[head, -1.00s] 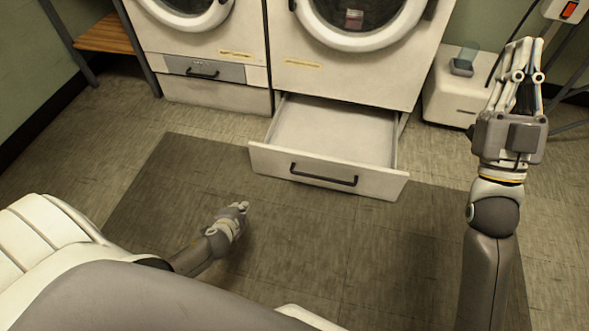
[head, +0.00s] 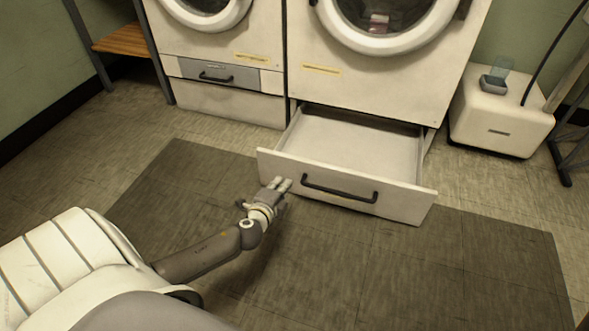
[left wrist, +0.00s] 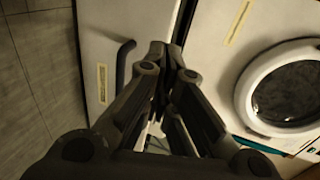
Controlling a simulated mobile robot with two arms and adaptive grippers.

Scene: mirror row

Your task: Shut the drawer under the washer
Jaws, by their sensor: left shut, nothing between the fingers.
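The drawer (head: 345,180) under the right-hand washer (head: 385,75) is pulled out. It has a white front with a dark bar handle, and its inside looks empty. My left gripper (head: 281,184) is shut and empty, close in front of the left part of the drawer front, left of the handle (head: 340,189). I cannot tell whether it touches. In the left wrist view my fingers (left wrist: 168,58) are together, with the drawer front (left wrist: 98,30) and handle (left wrist: 124,65) beside them and the round washer door (left wrist: 285,95) at right. My right gripper is not in view.
A second washer (head: 215,50) stands at left, with a closed grey-fronted compartment (head: 218,74) under its door. A white box (head: 500,118) with a small tray on top stands at right. A dark mat (head: 420,270) covers the floor in front, clear of objects.

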